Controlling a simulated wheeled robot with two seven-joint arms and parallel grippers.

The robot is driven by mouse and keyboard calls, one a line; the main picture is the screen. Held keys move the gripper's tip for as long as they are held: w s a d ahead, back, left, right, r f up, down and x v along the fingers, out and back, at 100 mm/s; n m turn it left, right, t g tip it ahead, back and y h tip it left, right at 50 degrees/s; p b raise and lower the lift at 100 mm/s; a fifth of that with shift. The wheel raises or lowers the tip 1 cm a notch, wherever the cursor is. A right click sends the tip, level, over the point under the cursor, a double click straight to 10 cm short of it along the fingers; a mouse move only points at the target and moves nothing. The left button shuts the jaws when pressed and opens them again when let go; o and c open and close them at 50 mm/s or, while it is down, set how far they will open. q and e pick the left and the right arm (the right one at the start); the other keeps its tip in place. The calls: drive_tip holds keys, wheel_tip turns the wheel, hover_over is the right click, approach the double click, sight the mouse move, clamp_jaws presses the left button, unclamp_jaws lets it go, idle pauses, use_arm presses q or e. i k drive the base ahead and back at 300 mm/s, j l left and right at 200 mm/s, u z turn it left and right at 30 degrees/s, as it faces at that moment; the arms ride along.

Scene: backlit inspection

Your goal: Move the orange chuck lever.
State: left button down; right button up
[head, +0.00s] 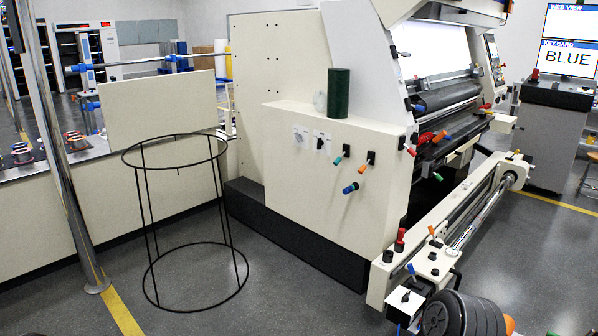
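Several orange-handled levers show in the head view, and I cannot tell which is the chuck lever. One small orange lever (433,231) stands on the low cream rail (385,276) at the front right, tilted. Another orange lever (362,168) sticks out of the machine's cream side panel (300,205), between a green one and a blue one. A third orange lever (440,136) is by the dark rollers. Nothing touches these levers. Neither my left nor my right gripper is in view.
A black wire ring stand (238,225) stands on the floor at the left, beside a metal post (52,130). A dark green cylinder (338,92) stands on the panel's top.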

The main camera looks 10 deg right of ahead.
sight(431, 229)
drive_tip(key=i+j+z, duration=0.2)
drive_tip(key=i+z, duration=0.2)
drive_tip(key=i+j+z, duration=0.6)
drive_tip(key=z, duration=0.25)
drive_tip(key=i+j+z, duration=0.2)
drive_tip(key=j+z, duration=0.2)
drive_tip(key=j, duration=0.2)
drive_tip(key=i+j+z, duration=0.15)
drive_tip(key=j, duration=0.25)
drive_tip(key=i+j, duration=0.3)
drive_tip(key=i, duration=0.2)
drive_tip(key=i+j, duration=0.35)
drive_tip(key=i, duration=0.2)
drive_tip(key=i+j+z, duration=0.1)
drive_tip(key=i+j, duration=0.2)
drive_tip(key=i, duration=0.2)
drive_tip(key=i+j, duration=0.35)
drive_tip(key=i, duration=0.15)
